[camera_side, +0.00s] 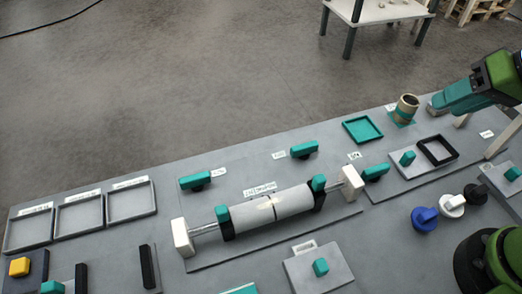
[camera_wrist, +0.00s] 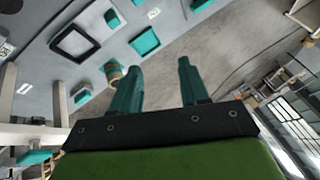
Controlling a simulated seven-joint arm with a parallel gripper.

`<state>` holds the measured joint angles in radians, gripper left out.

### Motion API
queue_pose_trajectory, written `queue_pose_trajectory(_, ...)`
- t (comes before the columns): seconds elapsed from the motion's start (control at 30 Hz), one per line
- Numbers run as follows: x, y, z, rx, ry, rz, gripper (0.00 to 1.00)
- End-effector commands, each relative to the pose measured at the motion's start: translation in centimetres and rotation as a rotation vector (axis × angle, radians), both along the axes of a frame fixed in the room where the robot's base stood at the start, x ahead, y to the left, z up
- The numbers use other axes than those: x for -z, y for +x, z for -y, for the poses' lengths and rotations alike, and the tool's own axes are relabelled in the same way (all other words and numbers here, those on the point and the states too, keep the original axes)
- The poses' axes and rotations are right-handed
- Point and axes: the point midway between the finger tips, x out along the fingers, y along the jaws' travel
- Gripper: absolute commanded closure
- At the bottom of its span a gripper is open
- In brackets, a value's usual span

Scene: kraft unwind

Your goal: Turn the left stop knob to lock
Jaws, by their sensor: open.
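Several teal bar-shaped knobs sit on the grey bench. One (camera_side: 195,181) is left of the paper roll (camera_side: 275,208), and another (camera_side: 304,149) is behind it. Teal pieces also stand at the roll's left end (camera_side: 222,213) and right end (camera_side: 318,184). A further teal knob (camera_side: 375,172) is right of the roll. The labels are too small to read, so I cannot tell for sure which is the left stop knob. My gripper (camera_side: 437,105) is at the far right, away from these knobs. In the wrist view my gripper (camera_wrist: 157,72) is open and empty.
A teal tray (camera_side: 362,130), a brown cylinder (camera_side: 406,107) and a black frame (camera_side: 438,149) lie near my gripper. Blue (camera_side: 424,219), white (camera_side: 452,205) and black (camera_side: 475,194) round knobs stand in front. Grey trays (camera_side: 130,203) line the left.

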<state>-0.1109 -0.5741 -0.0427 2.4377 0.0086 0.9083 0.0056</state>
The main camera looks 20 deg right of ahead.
Motion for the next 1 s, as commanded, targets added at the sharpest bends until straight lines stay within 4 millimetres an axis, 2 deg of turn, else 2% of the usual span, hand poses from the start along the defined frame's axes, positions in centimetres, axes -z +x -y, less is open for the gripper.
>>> queue_pose_trajectory(0.13, 1.2, 3.7, -2.7, 0.071, 0.105, -0.192, 0.55)
queue_pose_trajectory(0.27, 2.6, 7.1, -5.2, 0.234, 0.192, -0.369, 0.55)
queue_pose_trajectory(0.5, 5.9, 12.8, -9.8, 0.666, 0.294, -0.653, 0.55)
queue_pose_trajectory(0.6, 6.3, 14.6, -11.1, 0.859, 0.34, -0.728, 0.55)
queue_pose_trajectory(0.77, 4.8, 15.4, -11.6, 1.047, 0.423, -0.79, 0.55)
queue_pose_trajectory(1.0, 6.1, 15.1, -12.2, 1.106, 0.432, -0.817, 0.55)
